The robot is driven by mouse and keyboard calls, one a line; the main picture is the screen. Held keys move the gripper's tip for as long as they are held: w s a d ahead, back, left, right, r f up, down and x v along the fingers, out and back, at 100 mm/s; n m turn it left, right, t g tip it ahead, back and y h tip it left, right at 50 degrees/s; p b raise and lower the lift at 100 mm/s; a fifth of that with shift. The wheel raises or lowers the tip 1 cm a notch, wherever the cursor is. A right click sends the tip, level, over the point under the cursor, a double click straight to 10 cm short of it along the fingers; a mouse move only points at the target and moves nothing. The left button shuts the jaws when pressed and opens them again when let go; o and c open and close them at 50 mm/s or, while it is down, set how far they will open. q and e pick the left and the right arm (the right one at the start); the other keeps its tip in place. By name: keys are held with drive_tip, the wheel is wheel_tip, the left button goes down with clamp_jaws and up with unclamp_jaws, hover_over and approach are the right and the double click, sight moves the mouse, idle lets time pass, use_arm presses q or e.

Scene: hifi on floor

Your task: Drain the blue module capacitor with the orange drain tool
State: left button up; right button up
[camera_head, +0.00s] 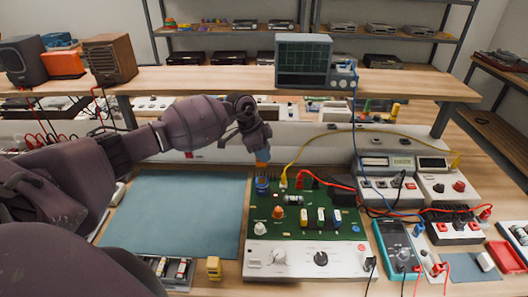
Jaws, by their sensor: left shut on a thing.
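My left gripper (258,146) reaches in over the workbench from the left. It is shut on the orange drain tool (261,164), of which only a small orange piece shows below the fingers. The tool points down just above the blue capacitor (262,184), a blue upright cylinder at the back left corner of the green circuit board (265,228). Whether the tool touches the capacitor is too small to tell. My right gripper is not in view.
A yellow lead (286,172) and a red lead (335,185) run from the board's back edge. Meters and modules crowd the right, with a teal multimeter (394,245). A blue-grey mat (180,215) lies bare at left. An oscilloscope (303,62) stands on the shelf above.

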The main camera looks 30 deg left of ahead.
sight(264, 166)
use_arm(q)
drive_tip(key=shift+f+b, duration=0.9)
drive_tip(key=shift+f, duration=0.15)
wheel_tip(264, 166, down, 3)
drive_tip(key=shift+r+b, duration=0.2)
drive_tip(key=shift+b, duration=0.95)
drive_tip(key=shift+f+b, duration=0.5)
drive_tip(key=shift+f, duration=0.4)
drive_tip(key=shift+f, duration=0.15)
